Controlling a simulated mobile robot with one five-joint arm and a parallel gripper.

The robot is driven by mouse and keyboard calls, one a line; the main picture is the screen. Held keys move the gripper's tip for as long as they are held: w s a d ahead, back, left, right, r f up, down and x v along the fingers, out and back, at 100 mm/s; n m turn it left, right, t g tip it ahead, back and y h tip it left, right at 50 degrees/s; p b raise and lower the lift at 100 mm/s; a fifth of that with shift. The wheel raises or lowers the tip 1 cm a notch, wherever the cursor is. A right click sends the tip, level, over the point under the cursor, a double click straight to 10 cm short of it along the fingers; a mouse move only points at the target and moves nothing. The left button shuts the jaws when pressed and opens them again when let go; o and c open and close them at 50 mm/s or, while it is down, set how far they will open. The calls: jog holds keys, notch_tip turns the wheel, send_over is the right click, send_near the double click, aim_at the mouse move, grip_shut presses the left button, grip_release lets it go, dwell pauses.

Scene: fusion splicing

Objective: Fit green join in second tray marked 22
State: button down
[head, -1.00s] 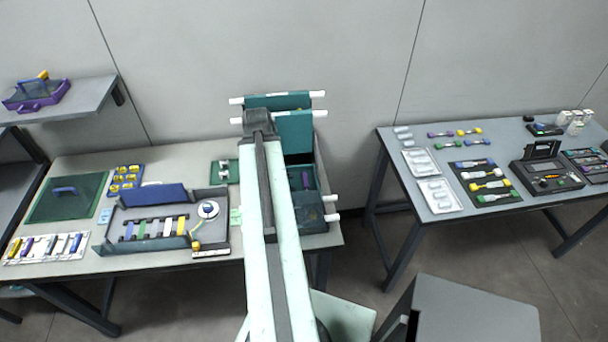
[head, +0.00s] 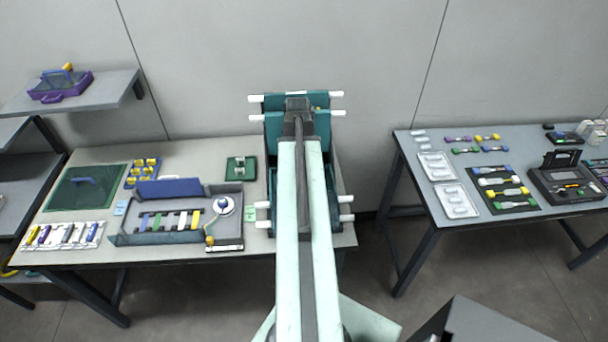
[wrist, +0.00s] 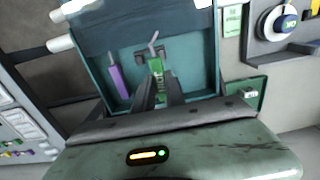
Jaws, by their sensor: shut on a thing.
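My gripper (wrist: 157,88) is shut on a small green join (wrist: 156,66) in the wrist view. It holds the join over a teal tray, whose bare inside (wrist: 190,60) shows beside it. A purple join (wrist: 117,82) sits in this tray, to the left of my fingers. In the head view my arm reaches over the teal tray unit (head: 335,180) at the right end of the left table and covers much of it. Raised teal trays (head: 321,100) stand at its back. I cannot read a 22 on any tray, and whether the join touches the tray is unclear.
White rods (head: 346,199) stick out from the unit's sides. Left of it are a grey case (head: 228,236) with coloured strips and a white reel (head: 223,206), and a small green holder (head: 241,168). A second table (head: 410,165) stands at the right, across a floor gap.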

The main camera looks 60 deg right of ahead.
jog(key=shift+s+d+f, duration=0.1)
jog(key=shift+d, duration=0.6)
jog(key=f+b, duration=0.3)
jog(key=b, duration=0.1)
jog(key=shift+s+a+f, duration=0.1)
jog(key=shift+s+f, duration=0.1)
jog(key=shift+f, duration=0.15)
jog(key=shift+w, duration=0.15)
jog(key=shift+a+r, duration=0.1)
jog(key=shift+r, duration=0.05)
jog(key=shift+f, duration=0.25)
jog(key=c, duration=1.4)
grip_release()
jog(key=shift+r, duration=0.1)
